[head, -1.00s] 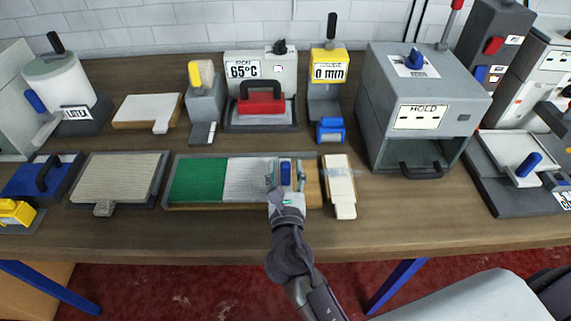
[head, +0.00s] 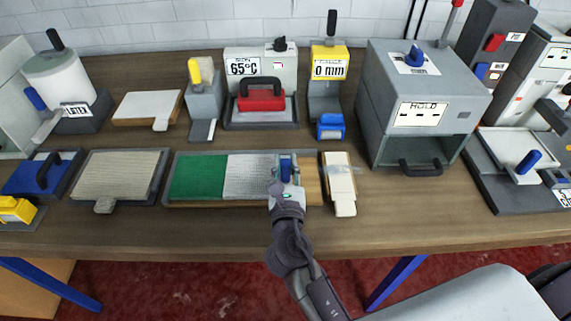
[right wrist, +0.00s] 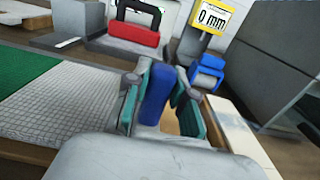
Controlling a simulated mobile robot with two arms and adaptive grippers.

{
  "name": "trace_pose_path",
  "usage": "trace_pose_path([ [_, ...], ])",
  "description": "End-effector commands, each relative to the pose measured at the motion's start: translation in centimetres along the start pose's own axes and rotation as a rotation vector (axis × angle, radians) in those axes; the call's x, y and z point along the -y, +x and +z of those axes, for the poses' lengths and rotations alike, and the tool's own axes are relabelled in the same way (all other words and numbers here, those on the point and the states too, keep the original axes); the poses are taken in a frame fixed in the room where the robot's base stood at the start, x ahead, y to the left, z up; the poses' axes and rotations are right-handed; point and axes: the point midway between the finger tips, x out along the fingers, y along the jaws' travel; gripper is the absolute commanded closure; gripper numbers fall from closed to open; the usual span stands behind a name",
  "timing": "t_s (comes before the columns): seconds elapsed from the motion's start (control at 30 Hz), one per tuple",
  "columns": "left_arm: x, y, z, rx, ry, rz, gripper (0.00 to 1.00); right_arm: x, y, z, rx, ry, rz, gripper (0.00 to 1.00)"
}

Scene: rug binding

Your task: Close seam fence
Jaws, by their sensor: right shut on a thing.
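The seam fence shows as an upright blue handle (head: 285,172) near the right end of a long board (head: 312,193). A green panel (head: 197,178) and a white textured panel (head: 248,177) lie on the board to the left of the handle. My right gripper (head: 286,166) reaches in from the front and is shut on the blue handle. In the right wrist view the handle (right wrist: 157,95) stands between the teal-padded fingers (right wrist: 160,104). The base of the fence is mostly hidden by the gripper. My left gripper is not in view.
A pale block (head: 341,180) lies just right of the board. A grey box machine (head: 400,140) stands right.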

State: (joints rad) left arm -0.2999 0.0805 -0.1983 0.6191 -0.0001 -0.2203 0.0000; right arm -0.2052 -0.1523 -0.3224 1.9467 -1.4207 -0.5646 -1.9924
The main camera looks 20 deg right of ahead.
Motion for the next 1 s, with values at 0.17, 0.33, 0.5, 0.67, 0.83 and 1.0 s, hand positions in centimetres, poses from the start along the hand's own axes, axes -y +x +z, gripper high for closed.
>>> trace_pose_path([
  [0.17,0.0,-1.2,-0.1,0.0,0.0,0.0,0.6,0.3,0.0,0.2,-0.001,-0.003,0.001,1.0],
  [0.33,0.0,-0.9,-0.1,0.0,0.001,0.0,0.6,0.3,0.0,0.0,0.0,-0.001,-0.001,1.0],
  [0.5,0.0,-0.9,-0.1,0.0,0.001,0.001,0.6,0.3,0.0,0.0,0.0,-0.001,-0.001,0.55],
  [0.67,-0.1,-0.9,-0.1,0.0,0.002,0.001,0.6,0.3,0.0,0.0,0.0,0.0,0.0,0.5],
  [0.83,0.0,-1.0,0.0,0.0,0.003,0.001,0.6,0.3,-0.1,0.0,0.0,0.0,0.0,0.5],
  [1.0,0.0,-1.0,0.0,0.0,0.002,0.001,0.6,0.3,-1.7,-0.1,-0.002,-0.002,0.001,0.5],
])
